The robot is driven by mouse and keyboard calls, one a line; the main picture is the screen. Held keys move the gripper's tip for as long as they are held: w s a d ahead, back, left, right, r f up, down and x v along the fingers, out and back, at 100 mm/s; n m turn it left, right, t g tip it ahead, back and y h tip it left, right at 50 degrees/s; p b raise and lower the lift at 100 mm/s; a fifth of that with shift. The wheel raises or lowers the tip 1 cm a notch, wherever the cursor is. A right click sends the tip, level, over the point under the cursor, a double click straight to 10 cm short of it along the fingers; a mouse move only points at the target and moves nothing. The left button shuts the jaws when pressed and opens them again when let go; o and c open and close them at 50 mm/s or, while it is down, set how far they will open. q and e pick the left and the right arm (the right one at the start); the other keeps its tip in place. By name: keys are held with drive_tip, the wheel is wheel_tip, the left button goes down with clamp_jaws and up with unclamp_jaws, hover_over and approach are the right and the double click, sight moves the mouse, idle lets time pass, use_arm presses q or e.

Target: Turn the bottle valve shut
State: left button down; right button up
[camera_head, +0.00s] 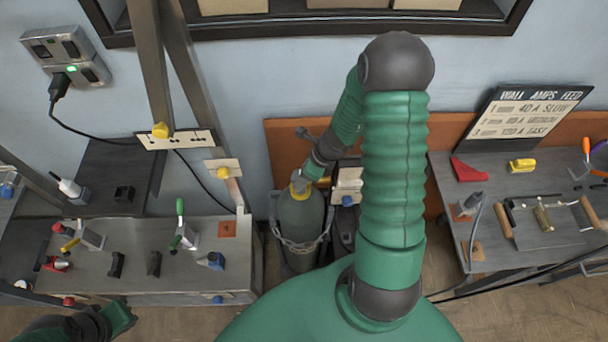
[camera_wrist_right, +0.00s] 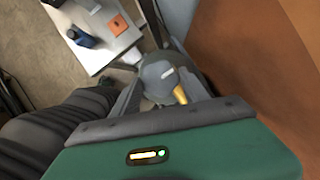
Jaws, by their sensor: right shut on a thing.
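The grey-green gas bottle (camera_head: 299,215) stands upright against the wall between the two benches, with a chain around it. A yellow part, the bottle valve (camera_head: 299,187), shows at its top. My right arm reaches over from the front, and my right gripper (camera_head: 304,178) is at the bottle's top, shut on the valve. In the right wrist view the bottle (camera_wrist_right: 160,72) and a bit of the yellow valve (camera_wrist_right: 180,94) show between the fingers; the gripper body hides the rest. My left gripper (camera_head: 122,318) is low at the left, away from the bottle; its fingers are unclear.
A left bench (camera_head: 180,277) holds clamps and small tools. A right bench (camera_head: 510,240) holds a tray, a red block and a yellow block. An orange-brown board (camera_head: 283,135) stands behind the bottle. Grey frame bars (camera_head: 150,70) rise left of it.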

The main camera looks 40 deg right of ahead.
idle(0.3)
drive_tip(key=o, duration=1.4)
drive_tip(key=shift+w, duration=0.1)
drive_tip(key=shift+c, duration=0.2)
drive_tip(key=p+v, duration=0.4)
drive_tip(key=v, duration=1.2)
drive_tip(key=shift+r, duration=0.35)
drive_tip(key=shift+d, duration=0.2)
